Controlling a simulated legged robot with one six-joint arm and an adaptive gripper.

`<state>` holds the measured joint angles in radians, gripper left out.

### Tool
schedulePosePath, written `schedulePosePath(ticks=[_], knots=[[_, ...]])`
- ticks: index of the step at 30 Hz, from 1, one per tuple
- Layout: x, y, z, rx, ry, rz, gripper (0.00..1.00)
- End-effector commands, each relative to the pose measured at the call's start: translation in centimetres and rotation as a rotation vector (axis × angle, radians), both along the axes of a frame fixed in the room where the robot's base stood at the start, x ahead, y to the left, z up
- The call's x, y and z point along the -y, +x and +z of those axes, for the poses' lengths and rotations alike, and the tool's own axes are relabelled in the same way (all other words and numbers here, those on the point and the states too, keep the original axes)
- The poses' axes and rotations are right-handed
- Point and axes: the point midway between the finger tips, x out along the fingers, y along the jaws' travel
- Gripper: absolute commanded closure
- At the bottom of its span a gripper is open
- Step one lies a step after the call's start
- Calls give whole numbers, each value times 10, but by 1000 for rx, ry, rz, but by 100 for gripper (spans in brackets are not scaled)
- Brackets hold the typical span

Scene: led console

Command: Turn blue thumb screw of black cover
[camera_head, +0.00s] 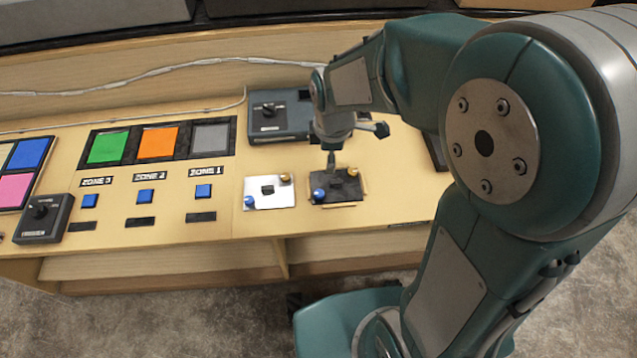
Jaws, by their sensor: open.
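The black cover (347,190) is a small dark plate lying on the wooden console, right of a similar white cover (262,200). Its blue thumb screw (319,195) stands at the plate's left side. A yellow thumb screw (353,172) is at its back right. My gripper (331,170) points down over the back left part of the black cover, a little behind and right of the blue screw. It is small in this view, and I cannot tell if it touches anything. It is open, and no object shows in it.
The white cover has its own blue (250,201) and yellow (285,178) screws. A grey-blue box with a black knob (268,108) stands behind the covers. Blue buttons (146,196), coloured panels (158,142) and a black knob box (43,217) lie to the left. My arm hides the console's right side.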

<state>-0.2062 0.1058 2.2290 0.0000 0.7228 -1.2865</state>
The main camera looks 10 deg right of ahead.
Motion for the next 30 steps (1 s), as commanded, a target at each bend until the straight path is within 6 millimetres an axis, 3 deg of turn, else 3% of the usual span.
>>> schedulePosePath(ticks=[3,9,14,24,30], knots=[[-12,8,-32,-52,-20,178,29],[-20,13,-53,-79,-30,312,29],[-19,12,-67,-82,-30,315,29],[-19,12,-129,-85,-30,313,29],[-19,12,-153,-81,-30,313,29]])
